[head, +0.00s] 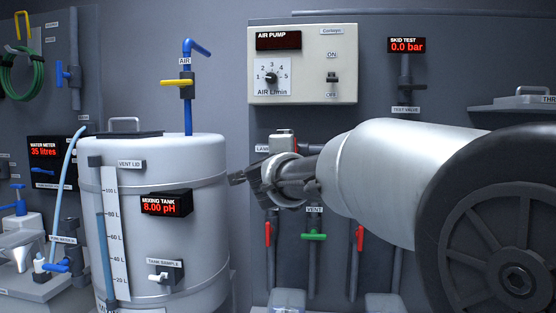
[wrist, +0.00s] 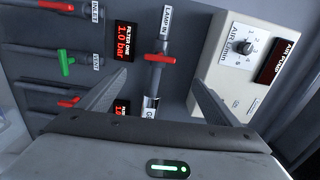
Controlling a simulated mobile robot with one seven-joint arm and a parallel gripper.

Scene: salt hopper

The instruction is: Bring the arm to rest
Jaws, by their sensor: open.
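My gripper (head: 242,178) is held out in front of the wall panel in the head view, to the right of the mixing tank and pointing left. In the wrist view my gripper (wrist: 152,98) has its two fingers spread wide apart with nothing between them. My grey arm fills the right side of the head view and hides part of the panel behind it.
The white mixing tank (head: 205,235) reads 8.00 pH. The air pump box (head: 303,65) is above my gripper. A green vent handle (head: 314,236) and red handles are below. The wrist view shows a red lamp valve handle (wrist: 160,59) beyond the fingers.

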